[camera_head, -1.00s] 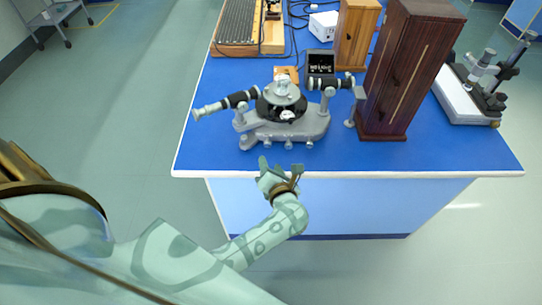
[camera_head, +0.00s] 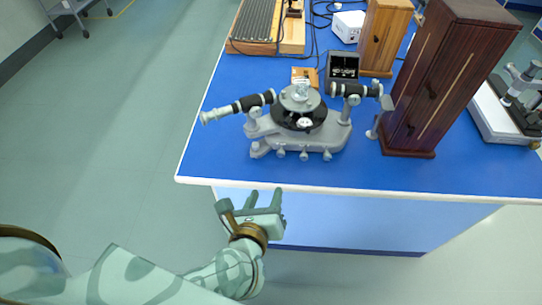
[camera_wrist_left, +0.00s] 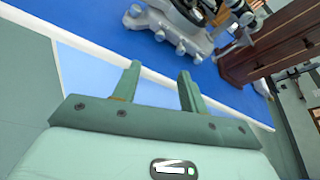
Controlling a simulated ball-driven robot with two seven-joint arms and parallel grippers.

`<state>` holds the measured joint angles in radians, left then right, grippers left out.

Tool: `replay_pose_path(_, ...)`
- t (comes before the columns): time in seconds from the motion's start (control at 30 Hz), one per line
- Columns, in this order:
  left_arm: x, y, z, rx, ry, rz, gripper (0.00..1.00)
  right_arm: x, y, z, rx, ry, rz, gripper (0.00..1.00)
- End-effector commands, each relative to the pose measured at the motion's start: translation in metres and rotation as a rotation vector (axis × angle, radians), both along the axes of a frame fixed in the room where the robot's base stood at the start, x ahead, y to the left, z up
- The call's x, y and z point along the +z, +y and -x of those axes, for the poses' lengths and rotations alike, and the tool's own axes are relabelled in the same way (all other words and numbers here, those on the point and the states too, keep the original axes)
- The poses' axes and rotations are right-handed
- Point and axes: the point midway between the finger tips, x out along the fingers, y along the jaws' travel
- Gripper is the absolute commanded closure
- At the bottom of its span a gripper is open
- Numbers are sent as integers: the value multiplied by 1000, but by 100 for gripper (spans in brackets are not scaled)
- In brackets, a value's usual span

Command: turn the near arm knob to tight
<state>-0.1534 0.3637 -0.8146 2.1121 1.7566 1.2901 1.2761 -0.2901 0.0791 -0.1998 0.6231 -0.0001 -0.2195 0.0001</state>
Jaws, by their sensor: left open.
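A grey spectrometer (camera_head: 340,137) with a black round table and two telescope-like tubes stands near the front edge of the blue bench. Several small silver knobs (camera_head: 304,156) stick out along its near side; I cannot tell which one is the near arm knob or how it is set. The knobs also show at the top of the left wrist view (camera_wrist_left: 180,47). My left gripper (camera_head: 264,197) is open and empty, in front of the bench's edge and apart from the spectrometer. In the left wrist view its two fingers (camera_wrist_left: 159,71) point toward the bench edge. My right gripper is not in view.
The blue bench (camera_head: 470,172) has a pale front edge. A tall dark wooden cabinet (camera_head: 440,80) stands right of the spectrometer. A small black box (camera_head: 343,66) and a lighter wooden cabinet (camera_head: 384,38) are behind. The bench strip before the spectrometer is clear.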

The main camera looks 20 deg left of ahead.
Motion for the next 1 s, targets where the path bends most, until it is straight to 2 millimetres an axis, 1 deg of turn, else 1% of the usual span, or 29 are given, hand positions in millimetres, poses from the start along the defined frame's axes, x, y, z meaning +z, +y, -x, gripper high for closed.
replay_pose_path(0.13, -6, 2, -15, 5, -4, 6, 57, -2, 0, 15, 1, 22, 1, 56)
replay_pose_path(0.2, -11, 4, -29, 6, -5, 6, 57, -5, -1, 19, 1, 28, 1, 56)
replay_pose_path(0.27, -17, 6, -42, 6, -4, 4, 57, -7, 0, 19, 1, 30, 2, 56)
replay_pose_path(0.5, -40, 14, -100, 5, -3, 1, 57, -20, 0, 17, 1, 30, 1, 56)
replay_pose_path(0.63, -49, 17, -125, 5, -3, 1, 57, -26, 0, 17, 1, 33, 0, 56)
replay_pose_path(0.8, -57, 19, -144, 5, -2, 3, 57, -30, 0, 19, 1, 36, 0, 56)
replay_pose_path(1.0, -58, 20, -151, 5, -2, 3, 57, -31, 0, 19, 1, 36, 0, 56)
